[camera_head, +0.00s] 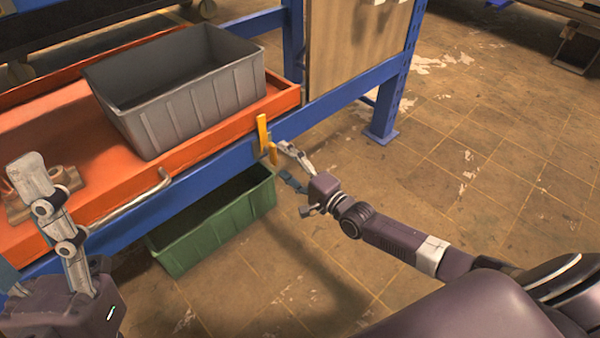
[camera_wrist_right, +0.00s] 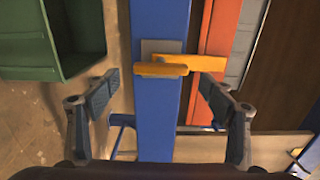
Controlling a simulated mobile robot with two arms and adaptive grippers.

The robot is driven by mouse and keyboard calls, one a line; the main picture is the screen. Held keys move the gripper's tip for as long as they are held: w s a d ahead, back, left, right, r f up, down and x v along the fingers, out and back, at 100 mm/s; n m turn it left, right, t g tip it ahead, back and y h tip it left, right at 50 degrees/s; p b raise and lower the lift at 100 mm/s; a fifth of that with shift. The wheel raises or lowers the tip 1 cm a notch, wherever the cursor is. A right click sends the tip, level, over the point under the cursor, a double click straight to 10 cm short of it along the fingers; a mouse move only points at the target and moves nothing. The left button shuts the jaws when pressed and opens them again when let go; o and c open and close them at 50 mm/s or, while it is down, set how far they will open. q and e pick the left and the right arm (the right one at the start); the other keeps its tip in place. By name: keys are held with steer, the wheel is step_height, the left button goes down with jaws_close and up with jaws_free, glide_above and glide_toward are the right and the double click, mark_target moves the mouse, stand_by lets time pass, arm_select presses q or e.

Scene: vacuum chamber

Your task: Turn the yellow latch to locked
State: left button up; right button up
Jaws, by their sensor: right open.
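The yellow latch (camera_head: 263,135) is on the blue front beam of the bench, at the corner of the orange tray. In the head view its long bar stands upright, with a short piece low on its right. In the right wrist view, the short yellow piece (camera_wrist_right: 162,69) lies across the blue beam over a grey plate, and the long bar is to its right. My right gripper (camera_head: 284,163) is open in front of the latch, its fingers apart; the wrist view shows nothing clamped. My left gripper (camera_head: 45,205) is at the left edge; its opening is unclear.
A grey bin (camera_head: 185,105) stands on the orange tray (camera_head: 85,135). A green bin (camera_head: 215,225) is below the beam. A metal handle (camera_head: 130,203) projects from the tray front. A blue post (camera_head: 392,95) stands right of the latch. The floor at right is open.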

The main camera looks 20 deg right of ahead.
steer(key=v, duration=0.7)
steer(key=shift+s, duration=0.2)
steer(key=shift+d, duration=0.1)
